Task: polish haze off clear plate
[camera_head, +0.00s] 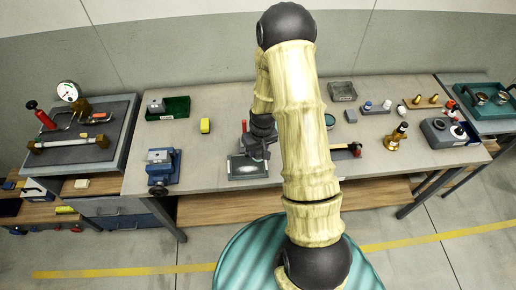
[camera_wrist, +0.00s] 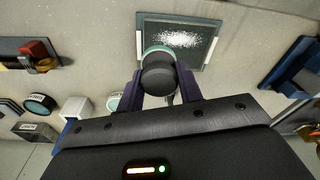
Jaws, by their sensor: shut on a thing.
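The clear plate (camera_wrist: 211,44) lies flat in the wrist view, with a dense white patch of haze (camera_wrist: 188,39) across its middle. It also shows near the table's front edge in the head view (camera_head: 235,173). My gripper (camera_wrist: 160,82) is shut on a round dark-handled polishing pad (camera_wrist: 157,73) with a pale teal rim. In the wrist view the pad overlaps one edge of the plate, beside the haze. I cannot tell whether it touches the surface. In the head view my gripper (camera_head: 256,150) is over the plate's far side, and the pad is mostly hidden.
A blue vise (camera_head: 163,168) stands left of the plate, and a yellow block (camera_head: 206,125) lies farther back. A green bin (camera_head: 168,108) is at the back left. A red-and-black tool (camera_head: 354,150), a brass piece (camera_head: 397,137) and small jars are to the right.

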